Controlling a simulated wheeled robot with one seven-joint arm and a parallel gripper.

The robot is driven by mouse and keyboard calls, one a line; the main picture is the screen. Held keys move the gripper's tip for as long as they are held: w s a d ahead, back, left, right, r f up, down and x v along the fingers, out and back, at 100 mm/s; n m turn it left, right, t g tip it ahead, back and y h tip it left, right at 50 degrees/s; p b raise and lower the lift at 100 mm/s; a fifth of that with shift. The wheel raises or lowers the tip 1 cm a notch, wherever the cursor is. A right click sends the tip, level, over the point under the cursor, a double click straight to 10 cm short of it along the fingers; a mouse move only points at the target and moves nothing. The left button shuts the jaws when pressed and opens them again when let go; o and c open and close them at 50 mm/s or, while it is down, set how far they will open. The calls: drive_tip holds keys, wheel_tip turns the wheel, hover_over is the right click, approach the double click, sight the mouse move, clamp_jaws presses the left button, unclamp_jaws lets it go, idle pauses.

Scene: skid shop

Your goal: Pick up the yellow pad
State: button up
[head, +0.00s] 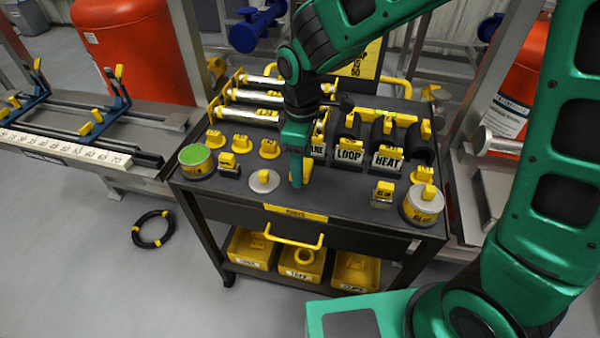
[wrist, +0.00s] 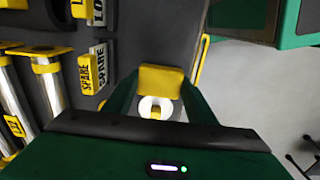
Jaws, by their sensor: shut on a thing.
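The yellow pad (wrist: 161,79) is a small block between the two fingers of my gripper in the wrist view. My gripper (head: 297,178) points down over the front middle of the dark cart top and is shut on the pad. In the head view only a yellow edge of the pad (head: 308,168) shows beside the green fingers; the rest is hidden. I cannot tell whether the pad is clear of the cart top.
On the cart (head: 340,205), a pale disc with a yellow knob (head: 264,181) lies just left of my gripper. A green-topped tin (head: 196,160) and a BLUE-side tin (head: 423,203) stand at the corners. Labelled holders (head: 387,157) stand behind. A black cable ring (head: 153,229) lies on the floor.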

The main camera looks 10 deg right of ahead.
drive_tip(key=s+a+r, duration=0.6)
drive_tip(key=s, duration=0.3)
drive_tip(key=shift+s+a+r, duration=0.3)
drive_tip(key=shift+o, duration=1.1)
drive_tip(key=shift+c, duration=0.2)
drive_tip(key=shift+f, duration=0.1)
